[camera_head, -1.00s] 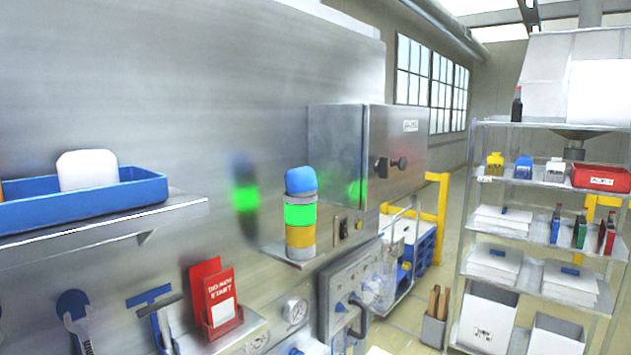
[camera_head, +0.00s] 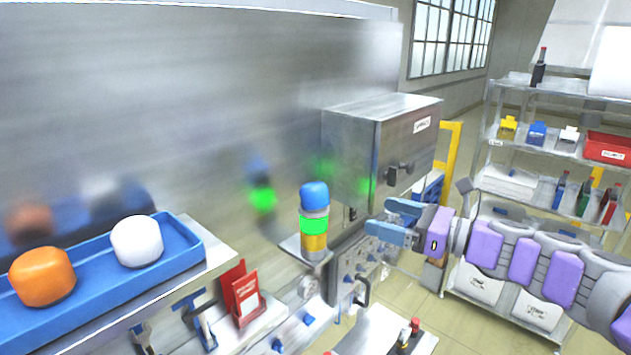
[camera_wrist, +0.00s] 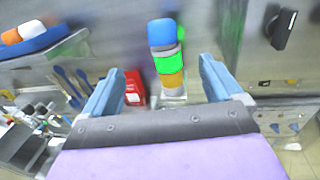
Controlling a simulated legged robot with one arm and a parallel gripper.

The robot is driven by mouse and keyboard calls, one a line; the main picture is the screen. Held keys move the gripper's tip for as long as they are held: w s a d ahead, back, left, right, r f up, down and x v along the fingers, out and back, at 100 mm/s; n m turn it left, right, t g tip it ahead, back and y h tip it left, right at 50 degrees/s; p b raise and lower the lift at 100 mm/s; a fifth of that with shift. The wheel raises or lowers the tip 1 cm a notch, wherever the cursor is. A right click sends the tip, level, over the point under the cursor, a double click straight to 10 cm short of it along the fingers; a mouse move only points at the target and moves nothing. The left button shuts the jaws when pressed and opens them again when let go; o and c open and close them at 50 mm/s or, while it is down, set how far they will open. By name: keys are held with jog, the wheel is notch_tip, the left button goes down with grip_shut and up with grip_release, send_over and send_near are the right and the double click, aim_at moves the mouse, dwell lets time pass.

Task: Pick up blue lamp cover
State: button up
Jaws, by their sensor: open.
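The blue lamp cover (camera_head: 314,195) is the top piece of an upright stack light, above a lit green section (camera_head: 314,225) and an amber section (camera_head: 314,242). The stack light stands on a small bracket on the metal wall. My gripper (camera_head: 391,221) is open and empty, to the right of the stack light in the head view. In the wrist view the blue lamp cover (camera_wrist: 161,32) is ahead, above and between the two open fingers (camera_wrist: 160,88), not touched by them.
A blue tray (camera_head: 172,262) on the left shelf holds an orange cover (camera_head: 42,276) and a white cover (camera_head: 137,241). A metal control box (camera_head: 372,150) is on the wall right of the stack light. A stocked shelf rack (camera_head: 520,150) stands at the right.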

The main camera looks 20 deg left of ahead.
jog(key=p, duration=0.1)
send_near(313, 189)
jog(key=shift+m, duration=0.3)
jog(key=w+a, duration=0.1)
jog(key=a, duration=0.1)
jog(key=w+a+f, duration=0.2)
jog(key=a, duration=0.1)
jog(key=shift+w+a, duration=0.3)
jog(key=x, duration=0.1)
jog(key=p+x, duration=0.1)
jog(key=x, duration=0.2)
jog(key=shift+r, duration=0.3)
jog(key=shift+a+f, duration=0.1)
jog(key=shift+a, duration=0.65)
jog(key=shift+d, duration=0.35)
jog(key=c, duration=0.6)
jog(key=shift+a, duration=0.15)
jog(key=c, duration=0.5)
jog(key=shift+c, duration=0.2)
